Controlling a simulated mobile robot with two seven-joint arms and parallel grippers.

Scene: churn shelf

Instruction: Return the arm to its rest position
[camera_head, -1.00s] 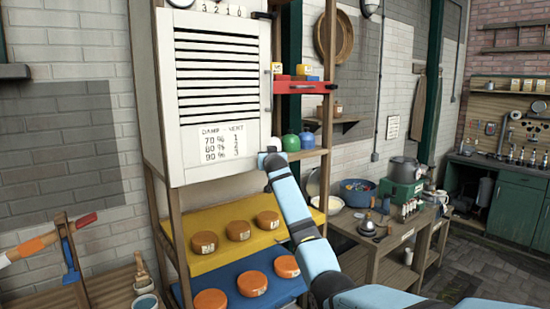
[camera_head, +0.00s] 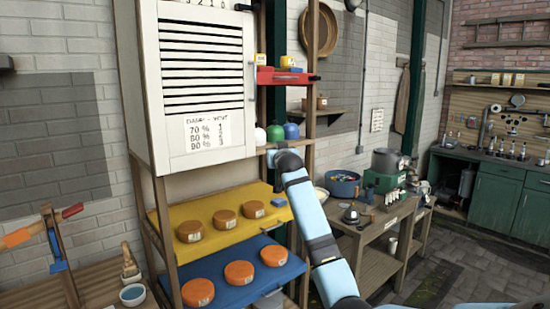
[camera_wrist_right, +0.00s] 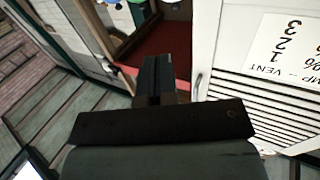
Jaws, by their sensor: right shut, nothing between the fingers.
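My right arm (camera_head: 322,235) reaches up from the bottom right in the head view, and its wrist end stands in front of the right side of the shelf. My right gripper (camera_wrist_right: 157,70) shows in the right wrist view; its dark fingers are together with nothing between them. In that view it lies near the red drawer (camera_wrist_right: 183,75) and beside the white louvred cabinet (camera_wrist_right: 265,90), and I cannot tell its exact distance from them. In the head view the gripper's fingers are hidden behind the arm. My left gripper is not in view.
The white cabinet (camera_head: 205,85) tops the shelf. Below it, orange cheeses stand on a yellow shelf (camera_head: 215,245) and a blue shelf (camera_head: 235,296). The red drawer sits right of the cabinet. A wooden bench (camera_head: 375,262) with pots stands right; open floor lies beyond it.

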